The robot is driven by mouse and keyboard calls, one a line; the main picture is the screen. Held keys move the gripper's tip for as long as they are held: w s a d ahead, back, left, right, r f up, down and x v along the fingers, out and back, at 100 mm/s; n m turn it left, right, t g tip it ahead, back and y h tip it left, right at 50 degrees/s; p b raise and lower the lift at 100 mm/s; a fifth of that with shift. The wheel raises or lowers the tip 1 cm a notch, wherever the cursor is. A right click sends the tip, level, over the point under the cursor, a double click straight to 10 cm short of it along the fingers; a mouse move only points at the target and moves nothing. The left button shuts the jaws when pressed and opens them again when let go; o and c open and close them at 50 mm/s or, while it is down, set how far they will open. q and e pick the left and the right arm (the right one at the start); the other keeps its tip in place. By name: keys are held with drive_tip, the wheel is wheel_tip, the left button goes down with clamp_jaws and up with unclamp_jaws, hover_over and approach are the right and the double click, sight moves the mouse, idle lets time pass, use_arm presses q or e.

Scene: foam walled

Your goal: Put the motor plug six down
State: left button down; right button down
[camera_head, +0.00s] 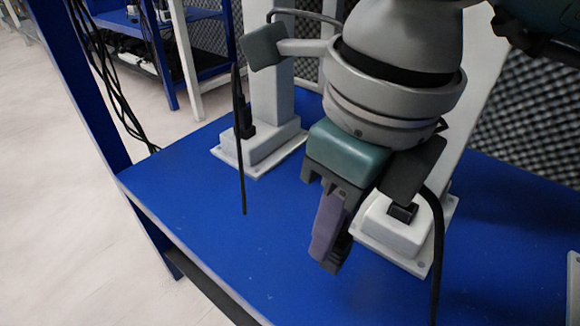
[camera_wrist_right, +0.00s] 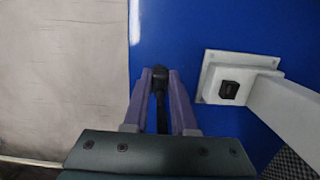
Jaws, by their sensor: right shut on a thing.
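My right gripper (camera_head: 328,260) hangs over the blue table, its purple fingers pointing down. In the right wrist view, the fingers (camera_wrist_right: 162,82) are shut on the black motor plug (camera_wrist_right: 159,78), and its dark cable runs back between them. In the head view the plug is mostly hidden by the fingers. The gripper is over bare table beside a white stand base (camera_head: 392,238) with a black socket (camera_head: 403,212). That socket also shows in the right wrist view (camera_wrist_right: 229,89), to the right of the fingers and apart from the plug. My left gripper is not in view.
A second white stand base (camera_head: 258,152) stands further back left, with a black connector (camera_head: 246,122) on it. A thin black cable (camera_head: 241,160) hangs in front. The blue table (camera_head: 215,215) has free room at the front left. A blue post (camera_head: 85,80) rises at its left edge.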

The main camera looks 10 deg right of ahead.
sight(327, 266)
wheel_tip(327, 266, down, 7)
drive_tip(key=b, duration=0.3)
drive_tip(key=shift+r, duration=0.1)
drive_tip(key=c, duration=1.2)
unclamp_jaws()
drive_tip(key=o, duration=0.5)
